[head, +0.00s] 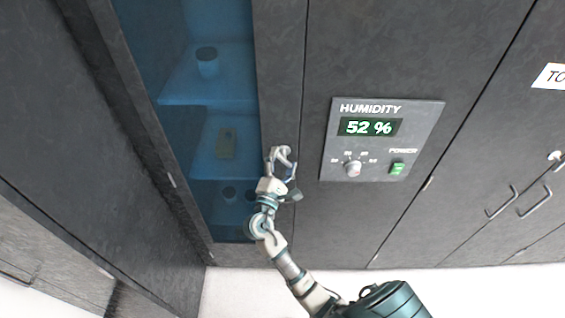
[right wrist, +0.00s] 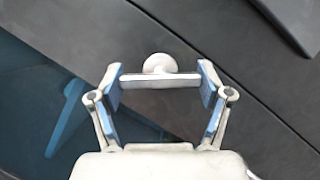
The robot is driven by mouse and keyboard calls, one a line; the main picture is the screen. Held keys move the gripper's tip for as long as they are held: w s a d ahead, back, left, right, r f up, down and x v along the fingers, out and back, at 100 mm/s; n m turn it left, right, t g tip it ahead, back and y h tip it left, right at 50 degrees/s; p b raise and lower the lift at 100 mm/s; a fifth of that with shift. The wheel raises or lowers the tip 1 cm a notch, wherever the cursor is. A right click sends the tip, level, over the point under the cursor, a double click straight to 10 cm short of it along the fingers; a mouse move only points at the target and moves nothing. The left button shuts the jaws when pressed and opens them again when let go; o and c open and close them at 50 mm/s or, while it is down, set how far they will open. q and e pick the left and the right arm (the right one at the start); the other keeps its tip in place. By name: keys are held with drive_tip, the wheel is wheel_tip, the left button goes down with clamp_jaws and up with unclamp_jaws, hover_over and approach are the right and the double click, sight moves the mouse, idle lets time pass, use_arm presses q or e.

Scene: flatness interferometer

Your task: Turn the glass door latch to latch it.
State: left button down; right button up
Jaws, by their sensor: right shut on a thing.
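The glass door (head: 190,150) is a tall blue-tinted pane in a dark frame, left of centre in the head view, and it looks closed. The glass door latch (right wrist: 160,81) is a pale bar with a round knob behind it in the right wrist view. My right gripper (head: 281,160) is at the door frame, below and left of the humidity display. In the right wrist view my right gripper (right wrist: 161,88) has its two fingertips against the two ends of the latch bar. In the head view the gripper largely hides the latch. My left gripper is not in view.
A humidity panel (head: 428,115) with a dial (head: 352,169) and a green power switch (head: 397,168) sits right of the gripper. Behind the glass, shelves hold a jar (head: 207,62) and a small block (head: 227,143). Dark cabinet doors with handles (head: 502,203) stand at the right.

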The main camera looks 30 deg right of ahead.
drive_tip(key=m, duration=0.2)
drive_tip(key=m+g, duration=0.1)
drive_tip(key=m, duration=0.1)
drive_tip(key=shift+m+g, duration=0.3)
drive_tip(key=shift+m, duration=0.1)
drive_tip(key=shift+m+g+y, duration=0.5)
drive_tip(key=shift+m, duration=0.7)
drive_tip(key=shift+f, duration=0.1)
drive_tip(key=o, duration=1.1)
drive_tip(key=v, duration=0.7)
drive_tip(key=shift+s+a, duration=0.15)
drive_tip(key=shift+a, duration=0.1)
